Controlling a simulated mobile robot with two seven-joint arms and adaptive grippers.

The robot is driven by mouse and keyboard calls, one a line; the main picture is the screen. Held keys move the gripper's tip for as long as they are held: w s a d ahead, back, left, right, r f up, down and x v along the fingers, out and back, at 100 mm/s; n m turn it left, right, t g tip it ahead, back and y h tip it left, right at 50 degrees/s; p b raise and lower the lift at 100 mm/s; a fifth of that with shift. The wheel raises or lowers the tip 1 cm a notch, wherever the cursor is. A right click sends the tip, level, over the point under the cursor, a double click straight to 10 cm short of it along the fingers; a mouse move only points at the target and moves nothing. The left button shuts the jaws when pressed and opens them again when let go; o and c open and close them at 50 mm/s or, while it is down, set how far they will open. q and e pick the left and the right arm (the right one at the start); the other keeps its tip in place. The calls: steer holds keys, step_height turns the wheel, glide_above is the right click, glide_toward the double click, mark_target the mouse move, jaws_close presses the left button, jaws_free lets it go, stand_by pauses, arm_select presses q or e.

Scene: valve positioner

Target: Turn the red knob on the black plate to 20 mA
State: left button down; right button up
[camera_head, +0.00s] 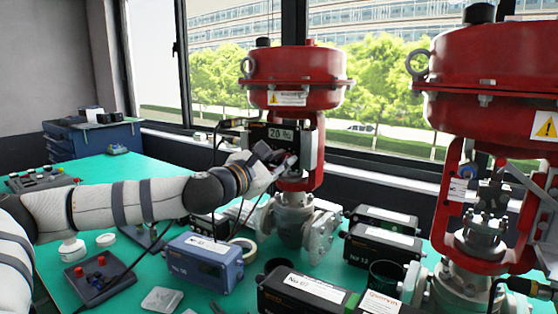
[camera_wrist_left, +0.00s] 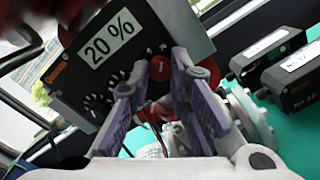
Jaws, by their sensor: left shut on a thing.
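The black plate (camera_head: 258,132) is on the front of the left valve; its display reads about 20 %. In the left wrist view the plate (camera_wrist_left: 70,82) fills the upper left, with a white 20 % label and dark knobs with printed marks below it. The red knob (camera_wrist_left: 160,67) carries a pale pointer line and sits between the purple-padded fingers of my left gripper (camera_wrist_left: 160,75), which is shut on it. In the head view my left gripper (camera_head: 283,160) is against the lower part of the plate and hides the knob. The knob's exact setting is hard to read.
A second red valve (camera_head: 485,90) stands at the right. On the green table (camera_head: 130,180) are a blue box (camera_head: 203,262), black boxes (camera_head: 300,292) and a small panel with red buttons (camera_head: 100,275). Cables hang below the plate.

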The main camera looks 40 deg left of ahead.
arm_select(q)
steer(key=shift+f, duration=0.1)
steer(key=c, duration=1.8)
jaws_free()
steer(key=s, duration=0.4)
steer(key=s+d, duration=0.1)
steer(key=s, duration=0.7)
steer(key=shift+d, duration=0.2)
